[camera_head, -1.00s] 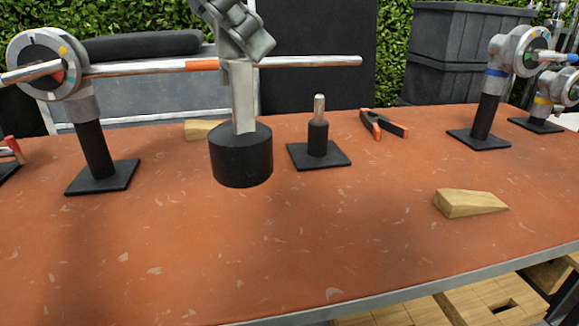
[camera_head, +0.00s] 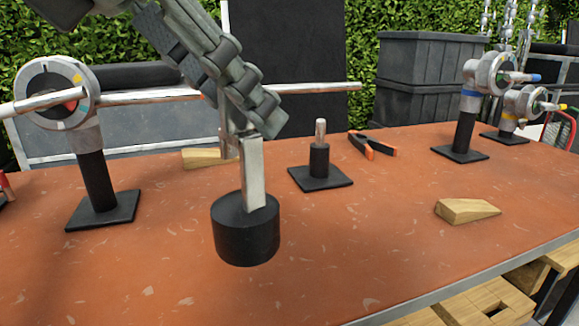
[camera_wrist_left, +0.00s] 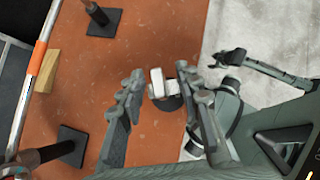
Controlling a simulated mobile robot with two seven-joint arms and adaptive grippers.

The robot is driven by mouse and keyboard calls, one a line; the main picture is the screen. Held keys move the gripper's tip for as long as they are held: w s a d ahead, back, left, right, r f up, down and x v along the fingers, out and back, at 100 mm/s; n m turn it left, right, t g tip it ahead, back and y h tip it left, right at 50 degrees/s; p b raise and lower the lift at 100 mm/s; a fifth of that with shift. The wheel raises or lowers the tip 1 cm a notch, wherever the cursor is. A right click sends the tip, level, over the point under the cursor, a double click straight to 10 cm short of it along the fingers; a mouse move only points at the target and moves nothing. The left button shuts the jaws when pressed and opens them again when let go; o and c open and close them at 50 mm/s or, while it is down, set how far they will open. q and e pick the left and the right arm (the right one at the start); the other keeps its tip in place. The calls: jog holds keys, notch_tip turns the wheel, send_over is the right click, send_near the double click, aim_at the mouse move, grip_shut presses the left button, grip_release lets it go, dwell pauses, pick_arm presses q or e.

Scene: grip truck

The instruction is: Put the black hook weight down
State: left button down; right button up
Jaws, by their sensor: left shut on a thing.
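The black hook weight (camera_head: 246,232) is a dark cylinder with a flat pale metal hook (camera_head: 254,175) rising from its top. My left gripper (camera_head: 262,122) comes down from the upper left and is shut on the hook's upper end. The weight hangs upright below it, over the front middle of the table; I cannot tell whether its base touches the surface. In the left wrist view the hook (camera_wrist_left: 157,82) lies between the two fingers, with the black weight (camera_wrist_left: 172,103) partly hidden behind it. A grey jaw-like part, probably my right gripper (camera_wrist_left: 245,85), shows at the right there.
The orange table (camera_head: 340,250) has free room in front and to the right. A black stand with a metal pin (camera_head: 320,160), a clamp (camera_head: 372,146), wooden wedges (camera_head: 468,210), (camera_head: 205,158) and a stand holding a long bar (camera_head: 97,180) are around it.

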pick_arm(q)
jog(key=w+d+f, duration=0.3)
jog(key=w+f, duration=0.4)
jog(key=f, duration=0.2)
jog(key=shift+w+d, duration=0.2)
jog(key=shift+d, duration=0.05)
pick_arm(e)
jog(key=shift+w+f, duration=0.1)
jog(key=shift+f, duration=0.85)
pick_arm(q)
jog(key=c, duration=1)
grip_release()
jog(key=shift+f, duration=0.1)
jog(key=shift+c, duration=0.2)
jog(key=v, duration=1.2)
jog(key=shift+p, duration=0.3)
pick_arm(e)
jog(key=shift+r, duration=0.25)
